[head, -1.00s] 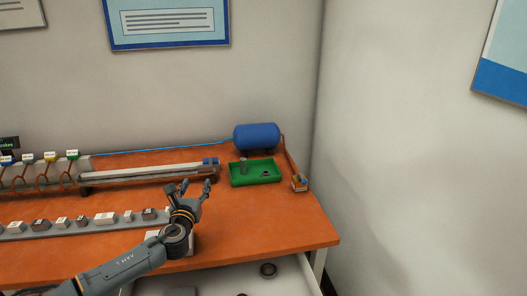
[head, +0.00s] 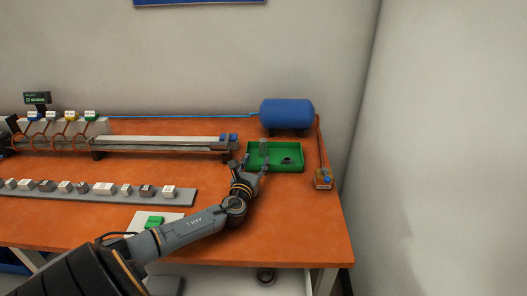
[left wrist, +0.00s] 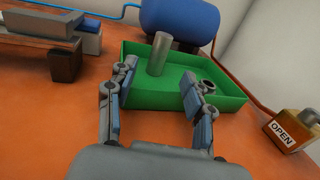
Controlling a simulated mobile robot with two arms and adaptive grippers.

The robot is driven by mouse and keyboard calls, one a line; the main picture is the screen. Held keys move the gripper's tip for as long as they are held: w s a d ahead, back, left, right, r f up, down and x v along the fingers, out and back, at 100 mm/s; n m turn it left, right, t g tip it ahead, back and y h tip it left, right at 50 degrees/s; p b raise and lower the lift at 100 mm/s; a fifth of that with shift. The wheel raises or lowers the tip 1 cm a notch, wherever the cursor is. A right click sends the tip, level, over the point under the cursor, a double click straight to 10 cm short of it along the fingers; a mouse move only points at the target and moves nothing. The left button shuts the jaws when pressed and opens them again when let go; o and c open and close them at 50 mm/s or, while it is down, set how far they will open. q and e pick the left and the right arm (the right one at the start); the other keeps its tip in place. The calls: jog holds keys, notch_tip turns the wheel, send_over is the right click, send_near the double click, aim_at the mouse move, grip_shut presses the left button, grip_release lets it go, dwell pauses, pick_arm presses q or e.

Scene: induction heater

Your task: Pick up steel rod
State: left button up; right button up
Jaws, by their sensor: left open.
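The steel rod (head: 263,147) is a short grey cylinder standing upright in the left part of a green tray (head: 291,165). In the left wrist view the rod (left wrist: 159,54) stands slightly tilted in the picture, beyond and between my fingers. My left gripper (head: 252,166) is open and empty at the near left edge of the tray. In the left wrist view its two fingers (left wrist: 160,90) are spread apart at the tray's near side, and the rod is not between the pads. My right gripper is not in view.
A dark ring-like part (left wrist: 208,87) lies in the tray, right of the rod. A blue tank (head: 287,114) stands behind the tray. A small box marked OPEN (left wrist: 287,130) is to the right. A long rail (head: 165,143) lies left. Bare orange table (head: 305,220) lies in front.

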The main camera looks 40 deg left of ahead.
aim_at(262, 147)
pick_arm(q)
jog(key=shift+w+a+r, duration=0.2)
jog(key=shift+w+a, duration=0.15)
jog(key=shift+w, duration=0.35)
jog(key=x, duration=0.4)
jog(key=shift+w+a+b, duration=0.2)
jog(key=shift+w+b, duration=0.1)
jog(key=shift+b, duration=0.05)
jog(key=shift+w+a, duration=0.2)
jog(key=shift+w, duration=0.25)
jog(key=shift+c, duration=0.8)
jog(key=shift+r, duration=0.1)
grip_shut()
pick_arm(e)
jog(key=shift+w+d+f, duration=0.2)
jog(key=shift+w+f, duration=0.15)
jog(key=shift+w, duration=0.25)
